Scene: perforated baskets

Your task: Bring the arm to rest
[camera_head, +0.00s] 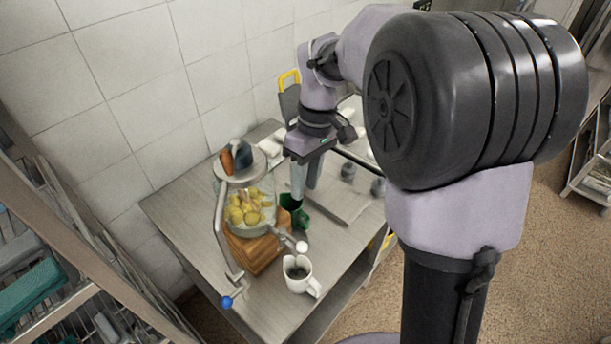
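My arm (320,90) reaches from the large dark joint at the right, over the table, and bends downward. My gripper (303,190) points down above the metal table (180,215), close to the wall side. Its fingers end just above or beside a dark green cup (297,214). The fingertips are small and partly overlap the cup, so I cannot tell whether they are apart or touch it.
A glass jar of yellow fruit (250,208) stands on a wooden block (256,250) left of my gripper, with a metal stand (221,235) beside it. A white mug (298,272) stands nearer. Shelves (60,235) line the left.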

